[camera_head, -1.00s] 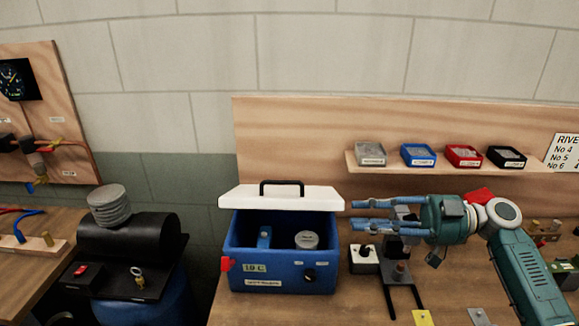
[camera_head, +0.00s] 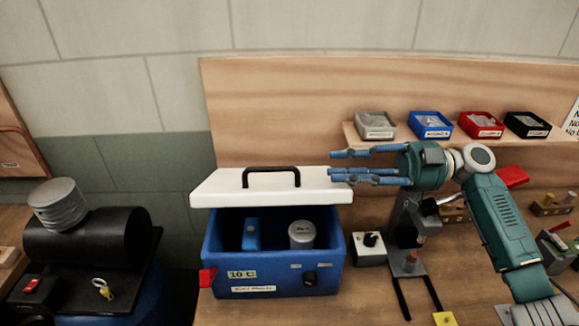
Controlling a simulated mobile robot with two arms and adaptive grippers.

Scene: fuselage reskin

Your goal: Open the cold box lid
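The blue cold box (camera_head: 222,268) stands on the wooden bench, with a "10 C" label on its front and a red latch at its front left corner. Its white lid (camera_head: 225,187) with a black handle (camera_head: 271,171) is raised at the back, and the inside shows. A blue item (camera_head: 251,235) and a grey-lidded can (camera_head: 301,235) are inside. My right gripper (camera_head: 340,165) is open, its blue fingers pointing left beside the lid's right end. The lower fingers overlap the lid's edge in the picture; I cannot tell whether they touch. My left gripper is out of view.
A shelf (camera_head: 455,134) with several small bins (camera_head: 430,124) is behind my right gripper. A dark stand (camera_head: 408,262) and a white switch box (camera_head: 369,250) stand right of the cold box. A black cylinder machine (camera_head: 90,236) is at left.

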